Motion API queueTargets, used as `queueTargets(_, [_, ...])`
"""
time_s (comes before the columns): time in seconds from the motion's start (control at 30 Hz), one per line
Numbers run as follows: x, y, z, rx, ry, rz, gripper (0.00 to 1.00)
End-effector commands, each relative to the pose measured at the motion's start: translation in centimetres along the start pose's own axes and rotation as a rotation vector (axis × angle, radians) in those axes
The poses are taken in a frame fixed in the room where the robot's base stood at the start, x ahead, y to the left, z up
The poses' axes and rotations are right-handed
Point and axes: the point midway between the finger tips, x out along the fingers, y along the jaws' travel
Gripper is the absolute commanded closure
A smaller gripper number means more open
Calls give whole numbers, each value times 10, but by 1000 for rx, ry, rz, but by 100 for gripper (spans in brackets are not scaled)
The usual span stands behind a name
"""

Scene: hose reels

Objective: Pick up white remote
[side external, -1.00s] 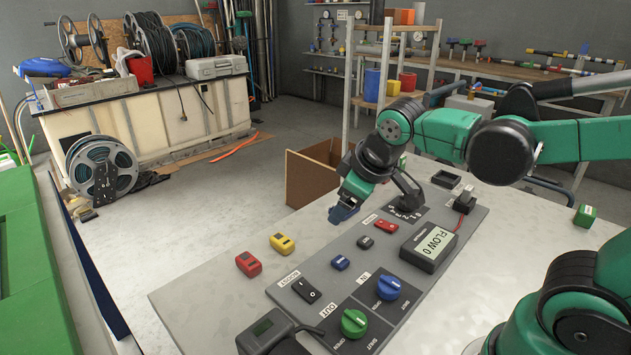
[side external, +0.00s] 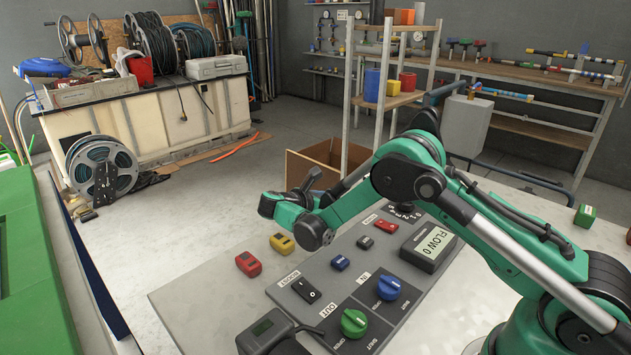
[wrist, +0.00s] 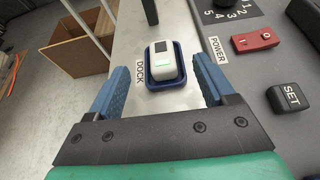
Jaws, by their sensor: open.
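My gripper (wrist: 160,65) is open in the wrist view. Its two blue fingers are spread to the left and right of the remote, with nothing held between them. In the side external view my arm covers the area of the dock. I cannot make out the remote or the fingertips there.
The control panel (side external: 325,262) lies near the dock, with a red POWER switch (wrist: 255,40), a SET button (wrist: 288,97) and knobs. A yellow block (side external: 282,244) and a red block (side external: 249,264) stand on the table. A brown box (side external: 320,165) stands beyond its edge.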

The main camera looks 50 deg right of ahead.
Motion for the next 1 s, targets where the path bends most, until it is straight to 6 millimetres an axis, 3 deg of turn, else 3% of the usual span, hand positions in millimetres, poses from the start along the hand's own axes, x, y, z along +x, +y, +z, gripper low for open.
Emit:
queueTargets(0.43, [51,-1,-2,-21,-16,-9,24])
queueTargets(0.77, [58,-1,-2,-21,-15,-7,24])
queueTargets(0.83, [58,-1,-2,-21,-15,-7,35])
queueTargets(1.0, [58,-1,-2,-20,-15,-7,83])
